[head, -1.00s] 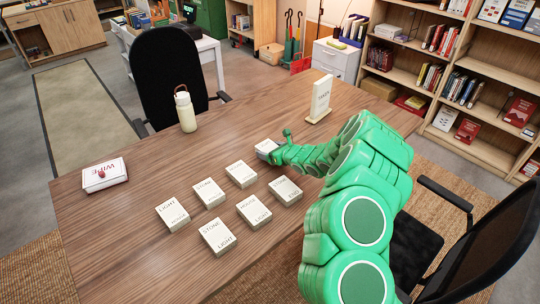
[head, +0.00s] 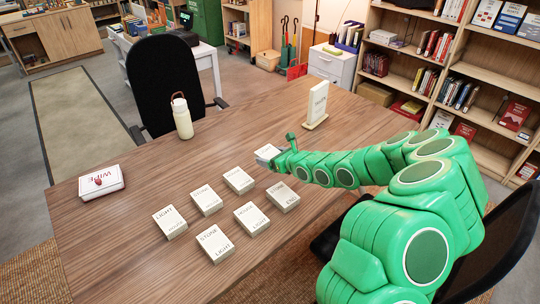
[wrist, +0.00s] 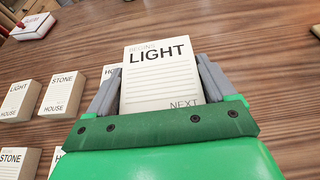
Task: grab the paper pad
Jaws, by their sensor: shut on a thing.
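My green gripper (head: 277,155) is shut on a white paper pad (head: 266,151) at the far right end of the pad group. In the wrist view the gripper (wrist: 156,80) has its grey fingers on both sides of this pad (wrist: 158,75), which reads "BEGINS LIGHT" at the top and "NEXT" near the bottom. Whether the pad touches the table I cannot tell. Several similar white pads lie flat in two rows on the table, such as the STONE-LIGHT pad (head: 215,243) and the one nearest my gripper (head: 283,196).
The wooden table (head: 120,245) also bears a white box marked WIPE (head: 101,183) at left, a cream bottle (head: 182,120) and an upright white sign (head: 318,100). A black chair (head: 165,85) stands behind the table. The table's left part is mostly clear.

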